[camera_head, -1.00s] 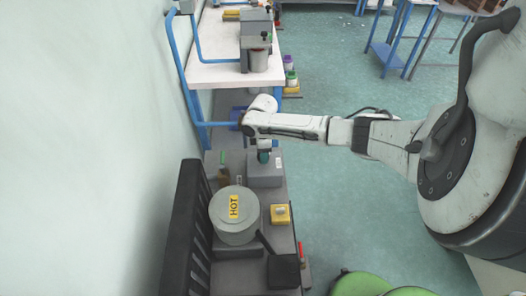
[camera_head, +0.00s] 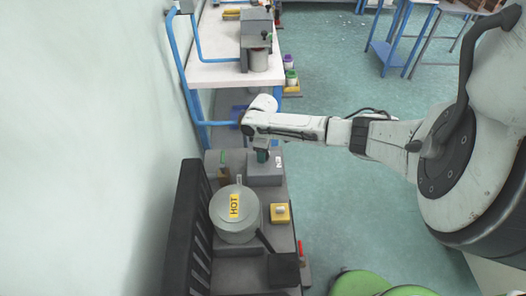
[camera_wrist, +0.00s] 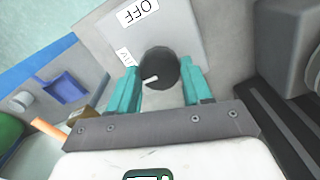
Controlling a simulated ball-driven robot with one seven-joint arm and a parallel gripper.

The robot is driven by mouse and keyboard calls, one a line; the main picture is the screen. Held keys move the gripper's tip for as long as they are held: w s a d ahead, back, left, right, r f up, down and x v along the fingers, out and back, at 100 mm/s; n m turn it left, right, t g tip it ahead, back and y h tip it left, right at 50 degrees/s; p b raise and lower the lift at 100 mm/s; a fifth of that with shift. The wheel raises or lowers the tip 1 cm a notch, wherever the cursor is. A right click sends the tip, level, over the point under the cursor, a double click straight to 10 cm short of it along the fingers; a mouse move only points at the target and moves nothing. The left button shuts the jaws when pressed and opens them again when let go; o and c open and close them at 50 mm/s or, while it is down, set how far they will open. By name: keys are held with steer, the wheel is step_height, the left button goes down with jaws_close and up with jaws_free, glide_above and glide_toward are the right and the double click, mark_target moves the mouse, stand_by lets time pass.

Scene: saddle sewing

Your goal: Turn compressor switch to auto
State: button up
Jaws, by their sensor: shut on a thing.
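The compressor switch is a round dark knob (camera_wrist: 159,68) with a white pointer mark, on a light grey plate (camera_wrist: 185,28) in the wrist view. The mark points to the left. An OFF label (camera_wrist: 138,12) sits above the knob, and a partly hidden label starting with A (camera_wrist: 125,56) is at its upper left. My gripper (camera_wrist: 161,76) has its teal fingers on either side of the knob and is shut on it. In the head view my gripper (camera_head: 262,156) reaches down onto a grey box (camera_head: 265,173); the knob is hidden there.
A grey pot marked HOT (camera_head: 222,222) stands near the box, with a yellow box (camera_head: 280,213) beside it. A black slatted panel (camera_head: 182,230) runs along the left. A white table (camera_head: 215,73) with blue rails lies beyond. Open floor (camera_head: 340,220) is to the right.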

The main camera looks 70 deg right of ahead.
steer(key=o, duration=1)
steer(key=shift+o, duration=0.2)
steer(key=shift+r, duration=0.1)
step_height(320, 180, up, 11)
steer(key=shift+f, duration=0.25)
